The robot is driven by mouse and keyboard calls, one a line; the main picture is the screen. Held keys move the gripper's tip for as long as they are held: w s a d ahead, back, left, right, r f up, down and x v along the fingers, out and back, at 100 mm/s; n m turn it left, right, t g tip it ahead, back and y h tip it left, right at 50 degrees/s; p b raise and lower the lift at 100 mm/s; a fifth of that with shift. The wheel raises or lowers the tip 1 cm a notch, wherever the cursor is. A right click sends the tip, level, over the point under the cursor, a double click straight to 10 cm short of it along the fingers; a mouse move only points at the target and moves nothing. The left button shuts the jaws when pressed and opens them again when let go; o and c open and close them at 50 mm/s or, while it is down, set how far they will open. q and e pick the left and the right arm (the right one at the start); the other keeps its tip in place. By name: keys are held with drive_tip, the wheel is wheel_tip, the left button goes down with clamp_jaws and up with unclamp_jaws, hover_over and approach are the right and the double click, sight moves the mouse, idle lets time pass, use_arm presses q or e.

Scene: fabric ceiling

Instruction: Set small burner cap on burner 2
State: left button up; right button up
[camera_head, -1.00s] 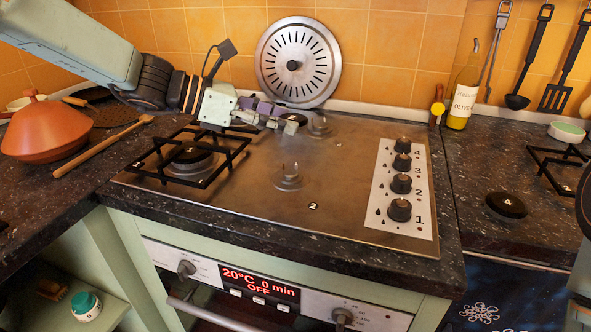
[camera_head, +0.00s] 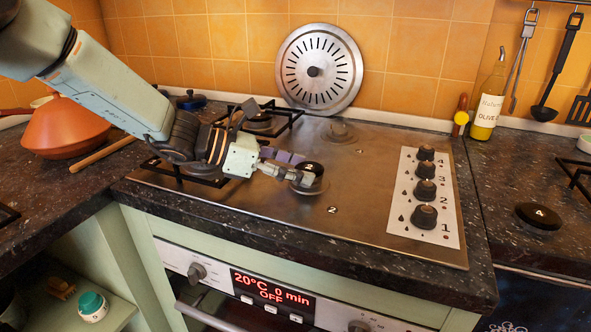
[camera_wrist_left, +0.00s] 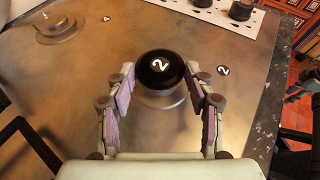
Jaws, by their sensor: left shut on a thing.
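The small black burner cap (camera_head: 313,170) is marked with a white 2. My left gripper (camera_head: 305,176) is shut on it, one finger on each side, as the left wrist view shows with the cap (camera_wrist_left: 160,70) between the fingers (camera_wrist_left: 161,88). The cap is level over the metal burner 2 base (camera_wrist_left: 165,98), at the front right of the hob. Whether it touches the base or hangs just above it, I cannot tell. A printed 2 (camera_head: 332,209) marks this burner on the steel hob (camera_head: 375,225). My right gripper is out of view.
A bare burner (camera_head: 340,132) is behind. Black pan grates (camera_head: 275,112) stand on the hob's left half, partly behind my arm. Knobs (camera_head: 424,216) line the right side. A round metal lid (camera_head: 320,90) leans on the tiles. A cap marked 4 (camera_head: 538,217) lies on the right counter.

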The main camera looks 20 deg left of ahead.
use_arm(q)
drive_tip(key=shift+w+d, duration=0.15)
drive_tip(key=shift+s+f, duration=0.1)
drive_tip(key=shift+s, duration=0.15)
drive_tip(key=o, duration=1.1)
drive_tip(key=shift+w+f, duration=0.15)
drive_tip(key=shift+w, duration=0.05)
drive_tip(key=shift+o, duration=0.3)
drive_tip(key=shift+s, duration=0.15)
